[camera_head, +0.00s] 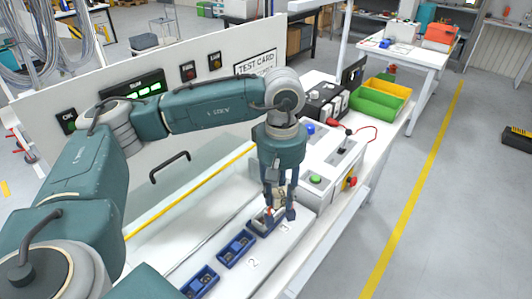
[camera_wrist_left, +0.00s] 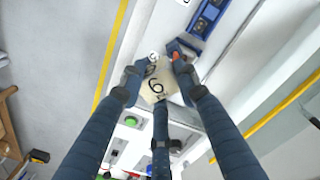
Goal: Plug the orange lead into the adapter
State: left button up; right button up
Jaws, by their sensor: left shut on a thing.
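My left gripper (camera_head: 279,208) points down over the fixture row in the head view. In the left wrist view its three fingers (camera_wrist_left: 157,82) are closed around a beige piece (camera_wrist_left: 156,84) with dark marks like a "6". A small silver end (camera_wrist_left: 153,58) shows between the fingertips. A small orange-red part (camera_wrist_left: 175,56) shows by the right finger, against a blue holder. I cannot tell which piece is the adapter or whether orange and silver parts touch. My right gripper is not in view.
Blue holders (camera_head: 236,248) (camera_head: 201,281) stand along the white bench strip. A white test box with a green button (camera_head: 316,180) and a red lead (camera_head: 367,127) is to the right. Green (camera_head: 375,105) and yellow bins (camera_head: 387,89) stand behind. A white panel (camera_head: 85,95) rises along the left.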

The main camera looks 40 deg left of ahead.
pick_arm(q)
jog(key=w+a+r+n+p, duration=0.2)
jog(key=w+a+r+n, duration=0.1)
jog(key=a+n, duration=0.25)
jog(key=shift+n, duration=0.45)
jog(key=f+b, duration=0.2)
jog(key=f, duration=0.1)
jog(key=f+b, duration=0.1)
jog(key=f, duration=0.1)
jog(key=shift+w+f+b, duration=0.15)
jog(key=shift+w+b, duration=0.2)
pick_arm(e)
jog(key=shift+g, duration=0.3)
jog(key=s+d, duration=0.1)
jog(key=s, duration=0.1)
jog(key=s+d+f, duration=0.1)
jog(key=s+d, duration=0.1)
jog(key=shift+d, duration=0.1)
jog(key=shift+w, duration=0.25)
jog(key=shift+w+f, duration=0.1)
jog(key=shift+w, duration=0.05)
pick_arm(q)
jog(key=shift+f+b, duration=0.25)
jog(key=shift+b, duration=0.1)
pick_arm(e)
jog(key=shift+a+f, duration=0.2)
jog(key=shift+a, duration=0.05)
